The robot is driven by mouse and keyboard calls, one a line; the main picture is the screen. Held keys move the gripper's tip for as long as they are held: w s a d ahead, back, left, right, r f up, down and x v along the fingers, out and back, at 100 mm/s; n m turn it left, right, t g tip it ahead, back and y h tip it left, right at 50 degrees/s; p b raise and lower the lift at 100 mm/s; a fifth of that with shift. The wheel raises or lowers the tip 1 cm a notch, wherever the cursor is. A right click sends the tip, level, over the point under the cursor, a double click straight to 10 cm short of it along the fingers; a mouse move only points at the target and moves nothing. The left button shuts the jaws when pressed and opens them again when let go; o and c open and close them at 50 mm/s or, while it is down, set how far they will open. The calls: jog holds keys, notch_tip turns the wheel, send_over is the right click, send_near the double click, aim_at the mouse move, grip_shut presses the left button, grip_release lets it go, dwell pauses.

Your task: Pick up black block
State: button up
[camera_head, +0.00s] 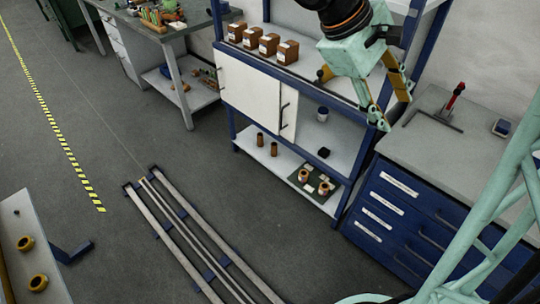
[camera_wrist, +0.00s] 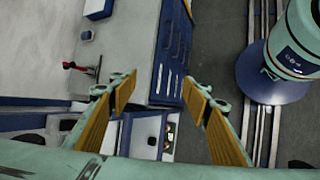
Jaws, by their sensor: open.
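My gripper (camera_head: 394,110) is open and empty. It hangs high at the rack's right side, well above and apart from the block. In the wrist view, its yellow-padded fingers (camera_wrist: 160,90) are spread wide with nothing between the tips.
Brown boxes (camera_head: 262,44) stand on the rack's upper shelf. White sliding panels (camera_head: 250,97) cover its left part. Brown cylinders (camera_head: 305,176) stand near the block. A blue drawer bench (camera_head: 400,205) is at the right, with a red-handled tool (camera_head: 452,97) on top. Floor rails (camera_head: 190,235) run in front.

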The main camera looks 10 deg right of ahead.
jog(key=w+d+f+n+t+h+b, duration=0.1)
jog(key=w+d+f+n+h, duration=0.15)
jog(key=w+f, duration=0.55)
jog(key=w+d+f+n+t+h, duration=0.1)
jog(key=w+f+n, duration=0.3)
jog(key=w+f, duration=0.4)
jog(key=w+d+f+n+t+h+b, duration=0.1)
jog(key=w+d+f+n+h, duration=0.15)
jog(key=w+f, duration=0.55)
jog(key=w+a+f+n+t+b, duration=0.1)
jog(key=w+a+f+n+t, duration=0.2)
jog(key=f, duration=0.6)
jog(key=w+a+f+n+t, duration=0.1)
jog(key=w+f+n, duration=0.4)
jog(key=f, duration=0.5)
jog(key=n+t+y, duration=0.3)
send_near(322, 153)
jog(key=v, duration=0.3)
jog(key=shift+b, duration=0.3)
jog(key=shift+w, duration=0.1)
jog(key=b+x, duration=0.1)
jog(key=x, duration=0.6)
jog(key=shift+d+f, duration=0.15)
jog(key=shift+d, duration=0.1)
jog(key=shift+w+d+f, duration=0.15)
jog(key=shift+w+d, duration=0.2)
